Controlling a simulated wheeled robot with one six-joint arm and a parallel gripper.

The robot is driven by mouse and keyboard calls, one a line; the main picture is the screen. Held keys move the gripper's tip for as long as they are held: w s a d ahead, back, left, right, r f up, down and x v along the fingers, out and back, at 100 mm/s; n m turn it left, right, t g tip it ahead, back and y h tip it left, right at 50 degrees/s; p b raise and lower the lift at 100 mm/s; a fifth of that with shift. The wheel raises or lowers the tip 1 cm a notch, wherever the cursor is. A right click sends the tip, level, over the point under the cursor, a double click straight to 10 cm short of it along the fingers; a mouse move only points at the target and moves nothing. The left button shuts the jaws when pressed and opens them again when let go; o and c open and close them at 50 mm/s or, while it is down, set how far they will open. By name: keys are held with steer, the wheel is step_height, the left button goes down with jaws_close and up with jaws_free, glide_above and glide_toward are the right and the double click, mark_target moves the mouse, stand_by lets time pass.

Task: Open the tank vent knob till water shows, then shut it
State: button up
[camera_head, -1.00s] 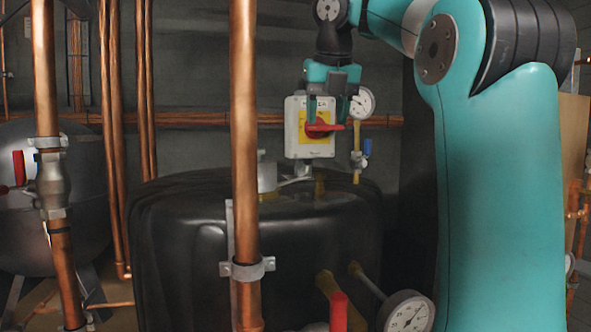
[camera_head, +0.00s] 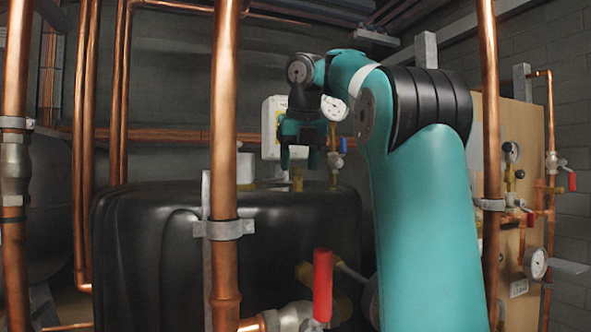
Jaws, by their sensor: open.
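The black tank (camera_head: 285,245) fills the lower middle behind a copper pipe. My gripper (camera_head: 299,166) is over the tank top, fingers pointing down, open and with nothing seen between its tips. A short brass fitting (camera_head: 297,182) stands on the tank top just below the fingertips; I cannot tell whether they touch it. A small blue knob (camera_head: 343,145) sits on a brass stem right of my gripper, below a round gauge (camera_head: 334,108). I cannot tell which of these is the vent knob. No water shows.
A white switch box (camera_head: 270,130) is partly hidden behind my gripper. A copper pipe (camera_head: 224,120) stands close in front of the tank. A red-handled valve (camera_head: 322,285) is at the front. Another copper pipe (camera_head: 489,130) stands right of my arm.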

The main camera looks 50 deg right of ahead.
steer(key=c, duration=0.9)
steer(key=shift+c, duration=0.2)
steer(key=shift+m+b, duration=0.35)
steer(key=shift+m, duration=0.05)
steer(key=m+b, duration=0.1)
steer(key=m+h, duration=0.1)
steer(key=shift+w+a+f+m+g+b, duration=0.1)
steer(key=shift+w+m+g+b, duration=0.05)
steer(key=shift+m+g+b, duration=0.25)
steer(key=m+g, duration=0.1)
steer(key=m, duration=0.2)
steer(key=shift+w+m+h, duration=0.1)
steer(key=shift+m+h, duration=0.2)
steer(key=m+p, duration=0.1)
steer(key=m+g+p, duration=0.1)
steer(key=m, duration=0.1)
steer(key=m+g+p, duration=0.1)
steer(key=m, duration=0.1)
steer(key=shift+w+r, duration=0.15)
steer(key=shift+r, duration=0.2)
steer(key=shift+f+m+g+p, duration=0.1)
steer(key=shift+m+g+p, duration=0.5)
steer(key=shift+m+p, duration=0.65)
steer(key=shift+f, duration=0.1)
